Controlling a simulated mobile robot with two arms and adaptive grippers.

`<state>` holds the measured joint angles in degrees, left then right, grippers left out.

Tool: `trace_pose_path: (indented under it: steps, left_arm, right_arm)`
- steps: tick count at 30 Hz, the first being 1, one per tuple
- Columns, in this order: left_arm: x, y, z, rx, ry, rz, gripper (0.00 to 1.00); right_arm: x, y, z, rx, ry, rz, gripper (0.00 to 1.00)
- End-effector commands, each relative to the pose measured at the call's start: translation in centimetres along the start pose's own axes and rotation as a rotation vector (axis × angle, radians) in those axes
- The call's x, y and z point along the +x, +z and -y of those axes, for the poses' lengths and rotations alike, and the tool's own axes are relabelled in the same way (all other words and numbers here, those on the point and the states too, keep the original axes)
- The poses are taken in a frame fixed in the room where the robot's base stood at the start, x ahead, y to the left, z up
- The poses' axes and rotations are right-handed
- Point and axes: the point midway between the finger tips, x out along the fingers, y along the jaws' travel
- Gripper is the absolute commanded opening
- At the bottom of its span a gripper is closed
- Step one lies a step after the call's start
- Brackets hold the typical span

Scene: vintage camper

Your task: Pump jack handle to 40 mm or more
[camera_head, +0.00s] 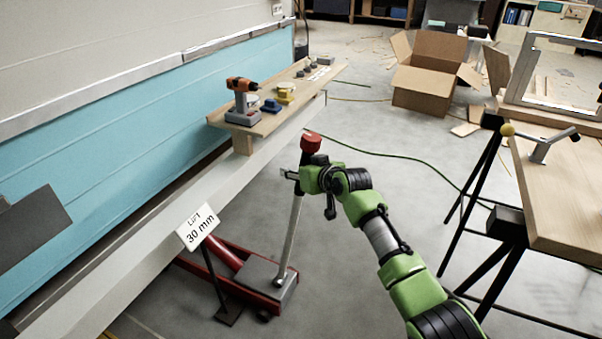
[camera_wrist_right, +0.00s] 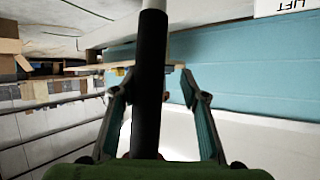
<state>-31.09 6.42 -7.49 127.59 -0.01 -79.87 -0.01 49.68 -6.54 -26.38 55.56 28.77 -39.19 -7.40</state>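The red floor jack (camera_head: 235,270) stands on the floor under the camper's long pale side beam. Its silver handle (camera_head: 291,235) rises tilted, with a black grip and a red knob (camera_head: 311,143) at the top. A sign (camera_head: 198,227) reads "LIFT 30 mm". My right gripper (camera_head: 292,175) is at the upper handle, just below the red knob. In the right wrist view the black grip (camera_wrist_right: 150,75) stands between the two spread fingers (camera_wrist_right: 157,85), with a visible gap on the right side. My left gripper is not in view.
A workbench (camera_head: 560,195) on black trestles stands at right. An open cardboard box (camera_head: 425,85) and a green cable (camera_head: 400,160) lie behind. Floor between jack and bench is mostly clear.

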Motion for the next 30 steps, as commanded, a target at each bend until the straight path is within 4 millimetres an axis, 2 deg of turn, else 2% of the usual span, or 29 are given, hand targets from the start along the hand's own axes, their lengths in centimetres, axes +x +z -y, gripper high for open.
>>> trace_pose_path:
  steps: [9, 14, 20, 30]
  left_arm:
    - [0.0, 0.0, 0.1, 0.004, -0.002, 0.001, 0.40]
    - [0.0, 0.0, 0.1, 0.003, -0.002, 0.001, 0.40]
    - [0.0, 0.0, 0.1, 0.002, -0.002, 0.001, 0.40]
    - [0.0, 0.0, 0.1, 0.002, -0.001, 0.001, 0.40]
  right_arm:
    - [0.0, 0.6, -0.4, 0.005, 0.004, 0.011, 0.40]
    - [-0.7, 0.6, -0.5, 0.006, 0.004, 0.010, 0.40]
    - [-3.0, 0.7, -0.4, 0.004, 0.005, 0.009, 0.40]
    - [-8.3, 0.4, -0.2, 0.003, 0.002, 0.007, 0.40]
